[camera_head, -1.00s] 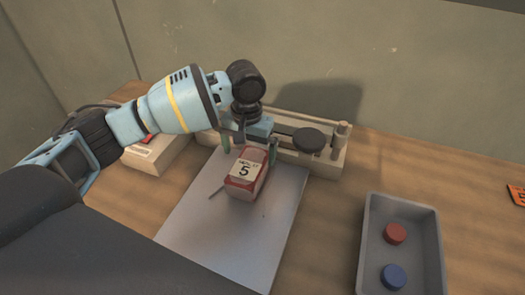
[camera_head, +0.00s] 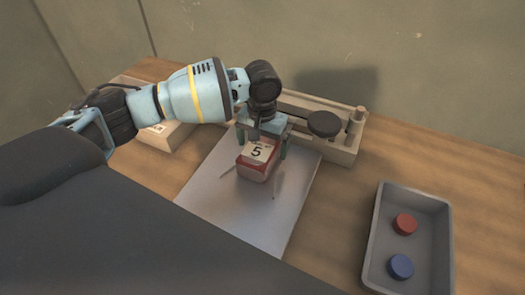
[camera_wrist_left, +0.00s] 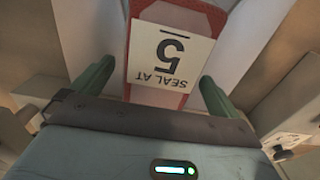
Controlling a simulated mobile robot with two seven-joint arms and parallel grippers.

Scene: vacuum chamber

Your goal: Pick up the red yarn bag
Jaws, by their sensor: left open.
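The red yarn bag (camera_head: 254,168) stands on the grey plate in the head view, with a white label reading "SEAL AT 5". It also shows in the left wrist view (camera_wrist_left: 147,95), between the two green fingers. My left gripper (camera_head: 262,148) is open above and around the bag, one finger on each side. In the left wrist view (camera_wrist_left: 157,85) a gap shows between each finger and the bag. My right gripper is not in view.
The bag is on a grey plate (camera_head: 240,217). Behind it is a wooden sealer-like fixture (camera_head: 340,152) with a black knob (camera_head: 324,124). A grey tray (camera_head: 408,240) at the right holds a red disc (camera_head: 404,224) and a blue disc (camera_head: 400,267). A pale box (camera_head: 165,138) lies at the left.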

